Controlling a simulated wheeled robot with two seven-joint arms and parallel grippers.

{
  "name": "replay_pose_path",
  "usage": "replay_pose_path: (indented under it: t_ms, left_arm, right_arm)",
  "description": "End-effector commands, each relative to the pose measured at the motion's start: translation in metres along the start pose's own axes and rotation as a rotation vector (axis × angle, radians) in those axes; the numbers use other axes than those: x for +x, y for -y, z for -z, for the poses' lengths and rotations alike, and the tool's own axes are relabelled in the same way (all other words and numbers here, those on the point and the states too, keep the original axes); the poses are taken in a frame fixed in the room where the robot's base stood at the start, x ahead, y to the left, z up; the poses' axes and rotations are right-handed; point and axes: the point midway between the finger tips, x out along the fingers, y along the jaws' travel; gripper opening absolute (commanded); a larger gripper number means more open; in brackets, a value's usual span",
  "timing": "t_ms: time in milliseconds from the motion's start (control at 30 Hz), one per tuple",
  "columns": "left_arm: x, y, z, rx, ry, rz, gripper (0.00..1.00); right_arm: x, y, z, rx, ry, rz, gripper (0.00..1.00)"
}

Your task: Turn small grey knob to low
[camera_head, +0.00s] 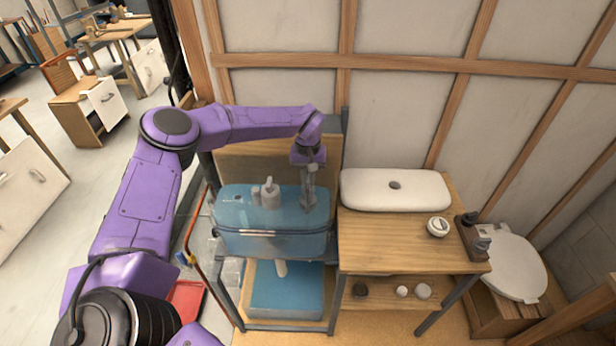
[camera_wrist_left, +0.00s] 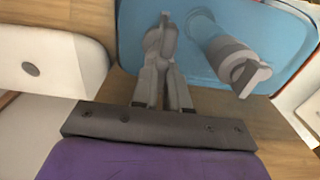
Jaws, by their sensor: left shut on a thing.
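The small grey knob (camera_wrist_left: 164,22) is a narrow grey piece at the top of the blue tank, between my left fingertips in the left wrist view. My left gripper (camera_head: 309,197) reaches down at the right part of the tank's top. In the left wrist view its fingers (camera_wrist_left: 160,45) come together on the knob, hiding part of it. Its setting marks cannot be read. A larger grey fitting with a handle (camera_head: 267,192) stands on the tank to the left; it also shows in the left wrist view (camera_wrist_left: 236,62). My right gripper is not in view.
The blue tank (camera_head: 240,240) sits in a metal-framed stand. To its right is a wooden counter (camera_head: 385,250) with a white basin (camera_head: 395,190), a small white round item (camera_head: 437,227) and a dark-and-grey device (camera_head: 473,238). A toilet (camera_head: 515,265) stands further right. A panelled wall rises behind.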

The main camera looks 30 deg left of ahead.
Motion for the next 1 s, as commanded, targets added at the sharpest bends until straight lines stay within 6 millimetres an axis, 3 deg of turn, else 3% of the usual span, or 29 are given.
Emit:
replay_pose_path:
  t_ms: [100,133,200,567,1000]
  left_arm:
    - [0.005,0.000,-0.004,0.004,0.012,0.004,0.00]
    - [0.005,0.000,-0.004,0.004,0.012,0.004,0.17]
    - [0.005,0.000,-0.004,0.004,0.012,0.005,0.39]
    - [-0.001,0.000,-0.001,0.001,0.004,0.001,0.39]
    - [-0.090,-0.001,-0.001,0.002,0.004,0.003,0.39]
  right_arm:
    - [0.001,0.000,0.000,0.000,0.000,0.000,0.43]
    - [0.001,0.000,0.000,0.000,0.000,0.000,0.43]
    - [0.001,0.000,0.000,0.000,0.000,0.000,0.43]
    - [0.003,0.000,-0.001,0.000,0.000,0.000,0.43]
    - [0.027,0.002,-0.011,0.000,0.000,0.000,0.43]
